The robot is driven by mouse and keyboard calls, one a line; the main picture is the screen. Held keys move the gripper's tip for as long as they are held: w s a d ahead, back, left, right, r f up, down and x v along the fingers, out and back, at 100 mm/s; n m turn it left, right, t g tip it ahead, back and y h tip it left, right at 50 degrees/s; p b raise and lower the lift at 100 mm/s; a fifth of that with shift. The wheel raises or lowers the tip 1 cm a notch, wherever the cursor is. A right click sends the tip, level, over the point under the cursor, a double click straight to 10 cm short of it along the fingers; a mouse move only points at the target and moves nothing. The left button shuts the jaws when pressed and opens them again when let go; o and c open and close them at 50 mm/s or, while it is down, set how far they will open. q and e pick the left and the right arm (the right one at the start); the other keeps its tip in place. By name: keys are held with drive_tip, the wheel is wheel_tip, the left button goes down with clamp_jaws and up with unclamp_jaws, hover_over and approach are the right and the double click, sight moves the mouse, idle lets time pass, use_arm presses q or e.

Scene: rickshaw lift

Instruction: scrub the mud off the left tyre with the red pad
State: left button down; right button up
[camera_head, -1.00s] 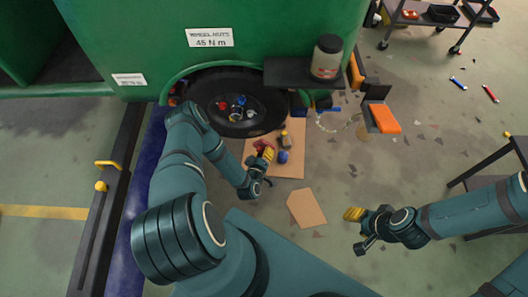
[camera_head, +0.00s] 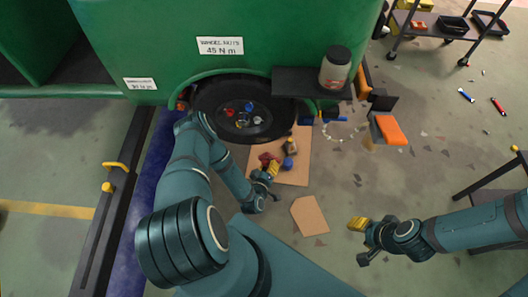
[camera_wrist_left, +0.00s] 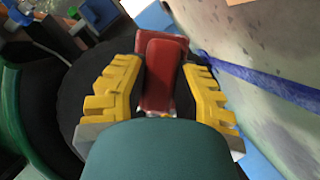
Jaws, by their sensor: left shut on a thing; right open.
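The left tyre (camera_head: 207,103) is black, under the green wheel arch, with several small coloured items in front of its hub. Mud on it cannot be made out. My left gripper (camera_head: 272,170) has yellow fingers and is just below and right of the tyre. It is shut on the red pad (camera_head: 266,158). In the left wrist view the red pad (camera_wrist_left: 163,72) stands between the yellow fingers, with the dark tyre (camera_wrist_left: 62,95) behind and to the left; contact cannot be told. My right gripper (camera_head: 357,223) is open and empty over the floor at the right.
A brown board (camera_head: 299,176) lies below the tyre, with a blue-capped bottle (camera_head: 289,163) on it. A cardboard piece (camera_head: 309,215) lies nearer. A black shelf (camera_head: 300,84) with a jar (camera_head: 335,68) juts out beside the arch. A dark rail (camera_head: 113,205) runs along the left.

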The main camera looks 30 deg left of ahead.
use_arm(q)
drive_tip(key=shift+w+a, duration=0.35)
drive_tip(key=shift+w, duration=0.2)
drive_tip(key=shift+w+a+b, duration=0.45)
drive_tip(key=shift+w+a, duration=0.05)
drive_tip(key=shift+w, duration=0.35)
drive_tip(key=shift+w+a+b, duration=0.4)
drive_tip(key=shift+w+a, duration=0.15)
drive_tip(key=shift+w, duration=0.25)
drive_tip(key=shift+w+a+b, duration=0.45)
drive_tip(key=shift+w+a, duration=0.05)
drive_tip(key=shift+w, duration=0.35)
drive_tip(key=shift+w+a+b, duration=0.5)
drive_tip(key=shift+w+a, duration=0.05)
drive_tip(key=shift+w, duration=0.35)
drive_tip(key=shift+s+a+f+b, duration=0.4)
drive_tip(key=shift+s+a, duration=0.15)
drive_tip(key=shift+a, duration=0.2)
drive_tip(key=shift+s+a+f+b, duration=0.35)
drive_tip(key=shift+s+a, duration=0.15)
drive_tip(key=shift+a, duration=0.2)
drive_tip(key=shift+s+a+f+b, duration=0.35)
drive_tip(key=shift+s+a+b, duration=0.05)
drive_tip(key=shift+a, duration=0.35)
drive_tip(key=shift+s+a+f+b, duration=0.3)
drive_tip(key=shift+s+a+b, duration=0.1)
drive_tip(key=shift+a, duration=0.3)
